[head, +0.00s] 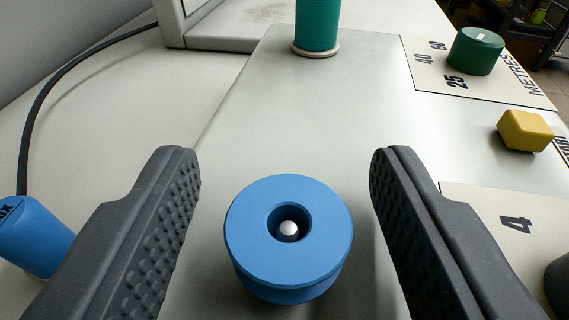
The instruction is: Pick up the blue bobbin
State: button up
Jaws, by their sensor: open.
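The blue bobbin (250,250) stands upright on the pale metal surface in the lower middle of the head view. Its round top flange has a central hole with a small whitish tip inside. My gripper (284,165) is open, with one dark, studded finger on each side of the bobbin. A gap shows between the bobbin and each finger, and neither appears to touch it.
A green spool (317,25) stands at the back. A green knob (475,51) and a yellow block (525,131) sit at the right near printed labels. A blue cylinder (38,238) with a black cable (50,80) is at the left.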

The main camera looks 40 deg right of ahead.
jog(key=c, duration=1)
jog(key=shift+r+p, duration=0.3)
jog(key=shift+r, duration=0.55)
notch_tip(320, 180, up, 2)
jog(key=shift+r+p, duration=0.2)
jog(key=shift+p, duration=0.2)
jog(key=s+a+b, duration=0.2)
jog(key=s+b, duration=0.2)
jog(key=s, duration=0.3)
jog(key=s+a+b, duration=0.3)
jog(key=s+b, duration=0.2)
jog(key=s, duration=0.2)
jog(key=shift+s+a+r, duration=0.3)
jog(key=shift+s+r, duration=0.05)
jog(key=shift+r, duration=0.05)
